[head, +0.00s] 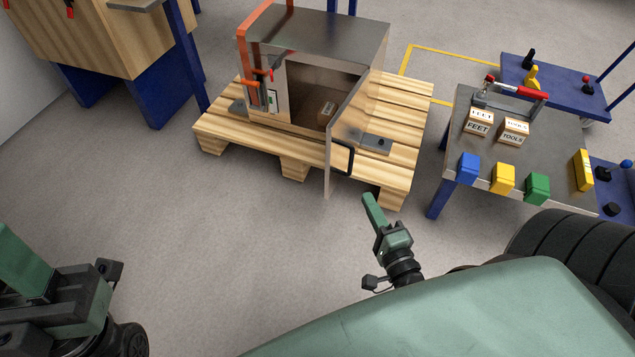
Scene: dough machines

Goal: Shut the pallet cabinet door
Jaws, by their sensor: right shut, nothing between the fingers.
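The metal pallet cabinet (330,42) stands on a wooden pallet (408,95) in the upper middle of the head view. Its door (349,118) is hinged on the cabinet's right side and stands open, swung out toward me. A black handle (342,158) is on the door near its free edge. The inside shows, with a small brown box in it. My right gripper (371,205) is shut and empty, apart from the door, below and right of its handle. My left gripper (15,262) is at the lower left edge, partly cut off, and its fingertips are unclear.
A grey table (465,150) at the right holds labelled boxes, a red-handled clamp and blue, yellow and green blocks. A wooden bench with blue legs (175,95) stands at the upper left. The floor (220,230) before the pallet is clear.

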